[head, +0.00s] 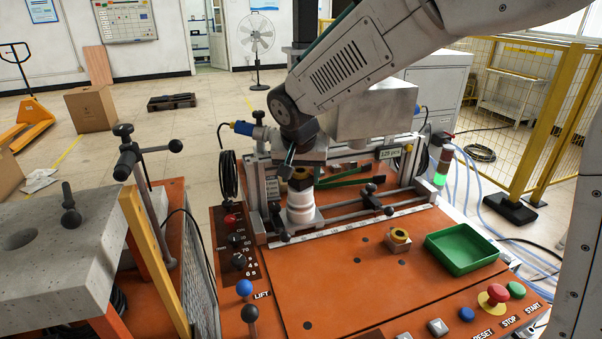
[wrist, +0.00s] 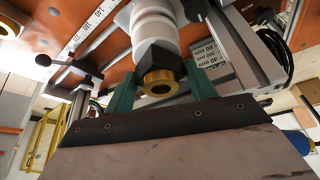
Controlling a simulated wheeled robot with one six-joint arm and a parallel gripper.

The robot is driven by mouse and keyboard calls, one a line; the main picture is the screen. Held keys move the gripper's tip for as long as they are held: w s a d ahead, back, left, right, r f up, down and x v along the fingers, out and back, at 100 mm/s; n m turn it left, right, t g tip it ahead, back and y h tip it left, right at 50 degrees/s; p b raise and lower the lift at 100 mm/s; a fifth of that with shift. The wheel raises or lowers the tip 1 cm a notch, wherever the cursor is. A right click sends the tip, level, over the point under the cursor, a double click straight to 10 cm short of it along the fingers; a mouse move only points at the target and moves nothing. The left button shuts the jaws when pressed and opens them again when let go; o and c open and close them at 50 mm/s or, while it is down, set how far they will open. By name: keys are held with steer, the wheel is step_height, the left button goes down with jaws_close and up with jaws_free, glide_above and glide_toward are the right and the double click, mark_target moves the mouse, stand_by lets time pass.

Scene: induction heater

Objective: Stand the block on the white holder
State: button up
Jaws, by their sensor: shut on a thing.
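The block (wrist: 152,56) is dark with a brass ring (wrist: 159,82) at its end. My gripper (wrist: 162,74) is shut on it, with a green finger on each side. The white holder (head: 302,208) is a stepped white cylinder standing at the heater, left of the middle of the orange table. In the head view the block (head: 300,180) is directly above the holder and looks upright. In the wrist view the holder (wrist: 153,27) lines up with the block's far end. I cannot tell whether the block rests on it or hangs just above.
A metal frame with a ruler rail (head: 350,226) surrounds the holder closely.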

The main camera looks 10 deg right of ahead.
steer(key=o, duration=1.4)
steer(key=shift+f, duration=0.1)
steer(key=v, duration=1.2)
steer(key=shift+w, duration=0.1)
